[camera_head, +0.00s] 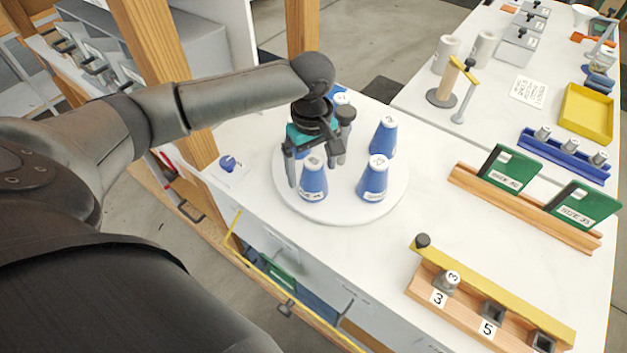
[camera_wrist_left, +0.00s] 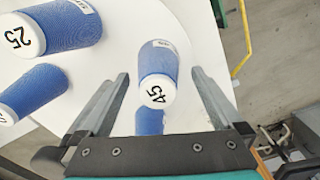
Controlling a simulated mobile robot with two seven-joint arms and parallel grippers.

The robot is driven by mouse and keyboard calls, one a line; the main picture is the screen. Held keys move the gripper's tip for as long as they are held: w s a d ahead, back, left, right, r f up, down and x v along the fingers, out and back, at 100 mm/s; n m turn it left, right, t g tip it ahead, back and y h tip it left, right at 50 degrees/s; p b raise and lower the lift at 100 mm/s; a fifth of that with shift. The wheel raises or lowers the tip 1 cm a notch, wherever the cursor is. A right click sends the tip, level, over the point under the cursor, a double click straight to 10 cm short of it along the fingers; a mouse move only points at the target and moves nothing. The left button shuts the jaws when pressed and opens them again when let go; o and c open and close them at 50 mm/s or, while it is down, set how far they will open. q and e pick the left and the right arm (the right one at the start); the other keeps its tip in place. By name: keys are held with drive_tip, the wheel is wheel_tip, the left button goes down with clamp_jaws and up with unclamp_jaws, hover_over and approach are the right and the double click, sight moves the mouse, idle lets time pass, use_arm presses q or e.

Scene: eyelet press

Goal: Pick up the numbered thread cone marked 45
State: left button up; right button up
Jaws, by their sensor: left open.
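The thread cone marked 45 (camera_wrist_left: 156,65) is blue with a white top. In the left wrist view it stands between the spread fingers of my left gripper (camera_wrist_left: 158,85), with gaps on both sides. In the head view it appears to be the blue cone (camera_head: 313,182) at the front of the white round turntable (camera_head: 345,213); its number is too small to read there. My left gripper (camera_head: 315,172) is open above and around this cone, pointing down. A cone marked 25 (camera_wrist_left: 70,25) stands beside it. My right gripper is not in view.
Other blue cones (camera_head: 373,180) (camera_head: 383,138) stand close by on the turntable, and one is partly hidden behind my gripper. A small card with a blue knob (camera_head: 229,163) lies to the left.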

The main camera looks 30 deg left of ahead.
sight(313, 183)
use_arm(q)
wheel_tip(313, 183, down, 5)
drive_tip(key=shift+d+f+b, duration=0.15)
drive_tip(key=shift+b, duration=0.55)
drive_tip(key=c, duration=1.3)
